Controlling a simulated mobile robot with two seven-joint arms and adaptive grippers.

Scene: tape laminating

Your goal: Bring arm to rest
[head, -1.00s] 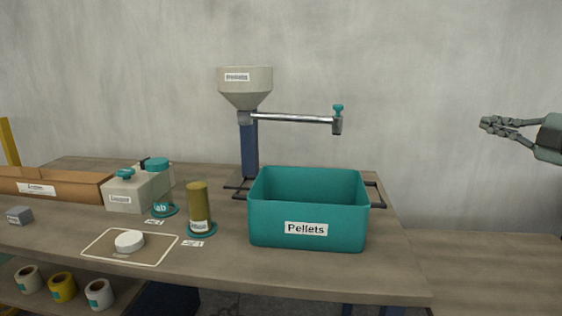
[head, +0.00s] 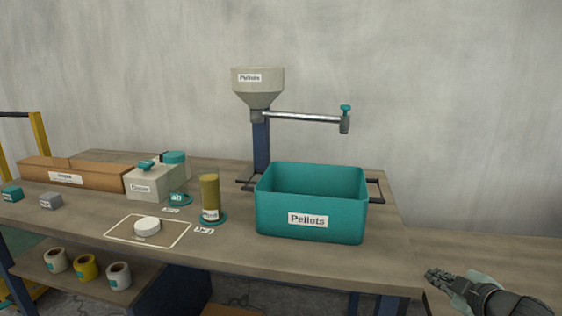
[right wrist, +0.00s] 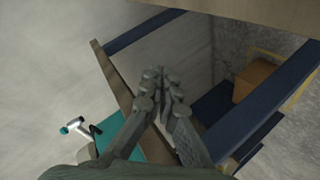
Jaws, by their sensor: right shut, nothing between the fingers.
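My right gripper (head: 440,279) is at the lower right of the head view, right of the bench's right end. Its fingers are shut and hold nothing. In the right wrist view the closed fingertips (right wrist: 160,75) meet near the middle of the picture, apart from any object. My left gripper is not in view.
A teal bin labelled Pellets (head: 311,220) stands on the wooden bench (head: 240,252), below a hopper (head: 258,82) with a spout arm (head: 300,117). A brown tube (head: 210,195), a white puck (head: 147,225) and a cardboard box (head: 90,174) are farther left. A lower surface (head: 480,252) lies right.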

